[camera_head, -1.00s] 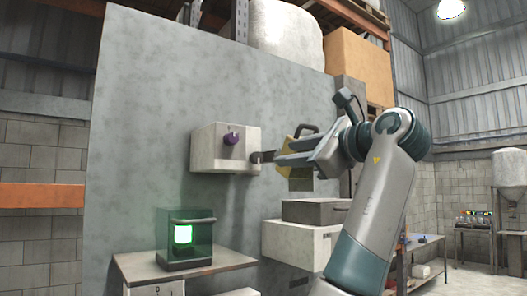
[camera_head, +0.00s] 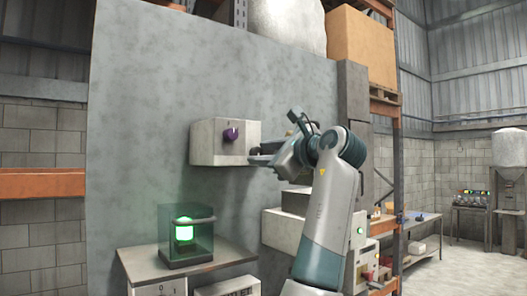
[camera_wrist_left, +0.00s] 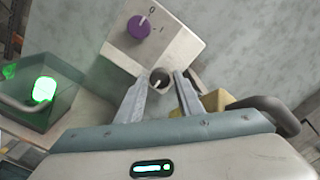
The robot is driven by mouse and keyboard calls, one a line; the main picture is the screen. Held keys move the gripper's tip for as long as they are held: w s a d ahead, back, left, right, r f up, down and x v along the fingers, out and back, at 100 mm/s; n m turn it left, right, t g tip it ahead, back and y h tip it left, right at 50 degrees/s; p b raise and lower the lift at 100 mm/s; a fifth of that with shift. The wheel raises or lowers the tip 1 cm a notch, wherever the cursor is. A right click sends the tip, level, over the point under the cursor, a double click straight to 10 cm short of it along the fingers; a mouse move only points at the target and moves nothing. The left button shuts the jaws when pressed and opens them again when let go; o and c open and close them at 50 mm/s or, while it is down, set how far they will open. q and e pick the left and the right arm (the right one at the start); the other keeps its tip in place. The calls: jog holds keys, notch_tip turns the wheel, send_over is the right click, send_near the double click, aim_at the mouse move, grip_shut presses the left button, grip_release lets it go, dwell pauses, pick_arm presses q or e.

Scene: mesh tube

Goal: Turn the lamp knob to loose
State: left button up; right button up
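The purple knob (camera_head: 231,135) is on the front of a white box (camera_head: 206,152) on the grey panel. In the left wrist view the purple knob (camera_wrist_left: 138,27) has a pale pointer mark near a "0" label. A short round stub with a dark face (camera_wrist_left: 160,78) sits at the box's lower corner. My left gripper (camera_wrist_left: 163,80) is open, with its fingers on either side of this stub; I cannot tell whether they touch it. In the head view the left gripper (camera_head: 259,158) is right of the purple knob. A green lamp (camera_head: 184,229) glows in a glass case. My right gripper is not in view.
The lamp case stands on a small table (camera_head: 225,259) below the box. A white cabinet (camera_head: 282,229) is behind my arm. In the left wrist view a yellow item (camera_wrist_left: 217,100) and a dark curved handle (camera_wrist_left: 268,110) are close right of the fingers. Panel space left of the box is clear.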

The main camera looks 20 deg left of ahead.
pick_arm(q)
jog(key=c, duration=0.8)
jog(key=shift+o, duration=0.2)
